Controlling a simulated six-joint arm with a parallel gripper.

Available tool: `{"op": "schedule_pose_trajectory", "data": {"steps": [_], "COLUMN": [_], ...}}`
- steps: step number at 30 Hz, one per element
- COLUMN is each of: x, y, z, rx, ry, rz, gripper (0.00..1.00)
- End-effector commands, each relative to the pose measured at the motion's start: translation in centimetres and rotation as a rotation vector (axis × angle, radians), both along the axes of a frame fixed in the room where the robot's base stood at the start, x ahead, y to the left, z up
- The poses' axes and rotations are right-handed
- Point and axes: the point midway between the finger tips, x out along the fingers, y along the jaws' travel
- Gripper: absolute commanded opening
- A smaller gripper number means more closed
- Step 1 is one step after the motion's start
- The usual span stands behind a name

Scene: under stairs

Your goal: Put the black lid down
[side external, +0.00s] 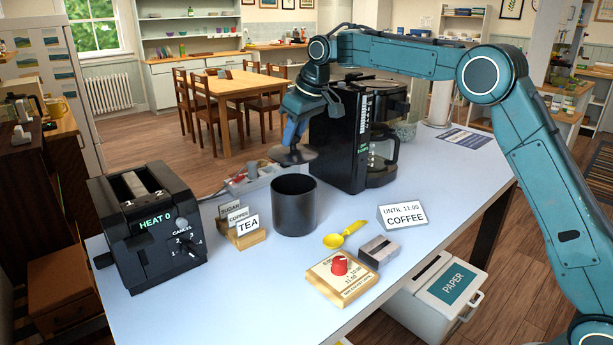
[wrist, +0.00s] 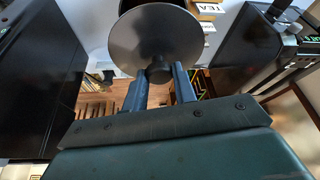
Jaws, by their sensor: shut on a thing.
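The black lid (side external: 301,155) is a thin round dark disc with a knob, held above the table behind the open black canister (side external: 295,212). My gripper (side external: 291,140) is shut on the lid's knob. In the wrist view the lid (wrist: 152,32) shows as a shiny grey disc, its knob between the fingertips (wrist: 160,76). The canister stands upright with its mouth uncovered in the side view. The lid is apart from it, above and behind its rim. In the wrist view a dark rounded shape behind the lid looks like the canister, mostly hidden.
A black coffee maker (side external: 352,140) stands close right of my gripper. A black toaster (side external: 150,235) is at the left. A power strip (side external: 255,178) lies behind the canister. Label cards (side external: 247,228), a yellow scoop (side external: 340,238) and a red-knobbed block (side external: 340,275) stand in front.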

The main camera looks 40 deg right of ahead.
Motion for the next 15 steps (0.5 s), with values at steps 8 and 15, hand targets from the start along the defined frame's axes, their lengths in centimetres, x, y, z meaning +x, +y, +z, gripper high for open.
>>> {"op": "schedule_pose_trajectory", "data": {"steps": [8,15], "x": [0.5,0.6], "y": [-3.3,-9.0], "z": [0.1,0.3], "rx": [0.005,0.006], "ry": [-0.002,-0.001], "rz": [-0.006,-0.006], "gripper": [0.0,0.0]}}
